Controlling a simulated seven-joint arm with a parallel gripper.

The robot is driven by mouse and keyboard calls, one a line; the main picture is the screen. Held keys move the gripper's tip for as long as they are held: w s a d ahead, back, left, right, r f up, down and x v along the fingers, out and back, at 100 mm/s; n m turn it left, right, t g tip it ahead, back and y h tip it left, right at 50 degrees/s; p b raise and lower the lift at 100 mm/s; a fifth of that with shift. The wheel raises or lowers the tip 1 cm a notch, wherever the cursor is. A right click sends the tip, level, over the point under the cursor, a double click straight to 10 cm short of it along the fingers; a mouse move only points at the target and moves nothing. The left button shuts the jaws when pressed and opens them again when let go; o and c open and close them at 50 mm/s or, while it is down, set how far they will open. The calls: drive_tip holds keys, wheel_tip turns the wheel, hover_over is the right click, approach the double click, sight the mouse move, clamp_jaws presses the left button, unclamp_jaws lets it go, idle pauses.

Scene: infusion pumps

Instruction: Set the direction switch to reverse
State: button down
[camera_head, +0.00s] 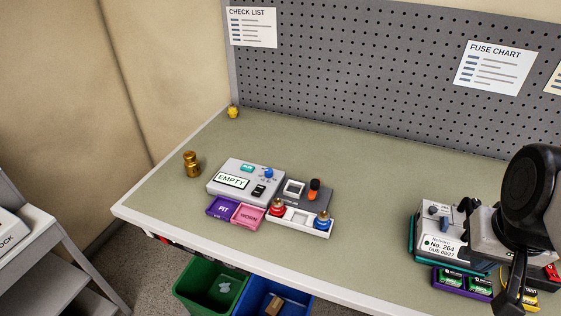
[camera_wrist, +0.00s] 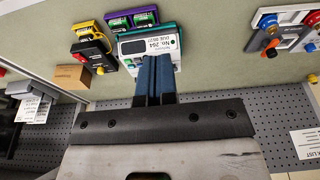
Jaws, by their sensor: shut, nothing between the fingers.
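A grey pump unit (camera_head: 437,218) with a white label reading "No. 264 DUE 08/27" sits in a teal tray at the right of the bench. It also shows in the wrist view (camera_wrist: 148,45), partly behind my fingers. A dark knob (camera_head: 433,209) shows on its top; I cannot tell which control is the direction switch, or its setting. My gripper (camera_wrist: 157,62) is shut and empty, its dark blue fingers together over the labelled unit. Whether they touch it is unclear. In the head view my arm covers the unit's right side.
Purple tray with green batteries (camera_head: 463,283) lies in front of the unit. Left on the bench stand an "EMPTY" display box (camera_head: 232,181), red and blue knobs, small bins and a brass weight (camera_head: 192,164). Mid-bench is clear.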

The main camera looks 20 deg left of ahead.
drive_tip(key=w+a+r+n+g, duration=0.15)
drive_tip(key=w+a+n, duration=0.35)
drive_tip(key=w+a, duration=0.5)
drive_tip(key=n+g, duration=0.3)
drive_tip(key=n, duration=1)
hover_over(256, 193)
drive_tip(key=w, duration=0.2)
wheel_tip(256, 193, down, 7)
drive_tip(key=shift+w+r, duration=0.2)
drive_tip(key=shift+f, duration=0.1)
drive_tip(key=f, duration=0.4)
drive_tip(key=s+f, duration=0.1)
drive_tip(key=f, duration=0.4)
drive_tip(key=s+f, duration=0.1)
drive_tip(key=f, duration=0.3)
drive_tip(key=shift+f, duration=0.35)
